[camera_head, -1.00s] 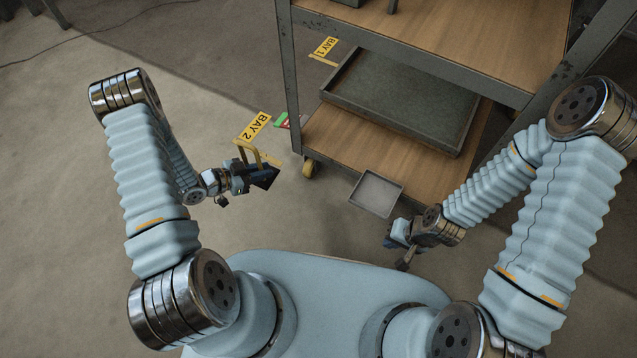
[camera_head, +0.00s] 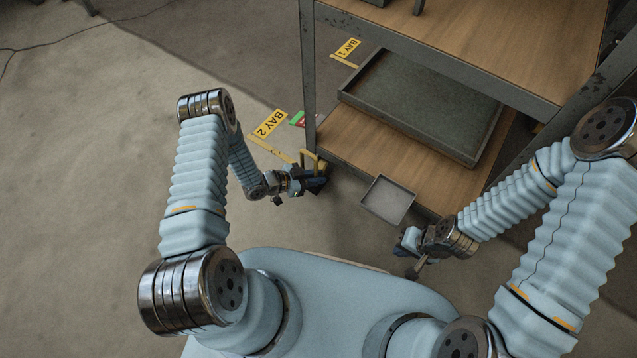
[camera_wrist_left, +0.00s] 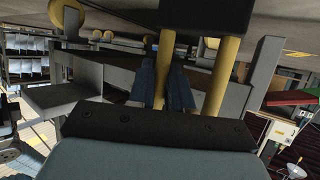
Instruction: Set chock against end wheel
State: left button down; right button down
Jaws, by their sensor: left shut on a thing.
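The chock (camera_head: 318,185) is a dark block with a yellow handle (camera_head: 306,160). My left gripper (camera_head: 297,184) is shut on it, low near the floor by the rack's near-left leg. The end wheel, a yellow caster under that leg, is largely hidden behind the handle and chock in the head view. In the left wrist view the two yellow handle posts (camera_wrist_left: 225,72) rise by the blue fingers (camera_wrist_left: 166,88), and a yellow wheel (camera_wrist_left: 66,14) shows at top left. I cannot tell whether chock and wheel touch. My right gripper (camera_head: 414,262) is apart, by the rack's front; its jaws are unclear.
The rack (camera_head: 309,75) has wooden shelves and a dark tray (camera_head: 420,100). A small grey tray (camera_head: 388,200) stands out at its front, right of the chock. BAY 2 (camera_head: 269,123) and BAY 1 (camera_head: 347,48) floor labels lie left of the rack. Floor at left is clear.

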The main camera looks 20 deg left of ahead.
aim_at(315, 190)
pick_arm(q)
jog(key=shift+w+d+f+b, duration=0.15)
jog(key=shift+d+f+b, duration=0.05)
jog(key=shift+f, duration=0.75)
jog(key=shift+w+d+f+b, duration=0.15)
jog(key=shift+d+f, duration=0.05)
jog(key=shift+f, duration=0.75)
jog(key=shift+f, duration=0.15)
jog(key=c, duration=1)
grip_release()
jog(key=shift+c, duration=0.2)
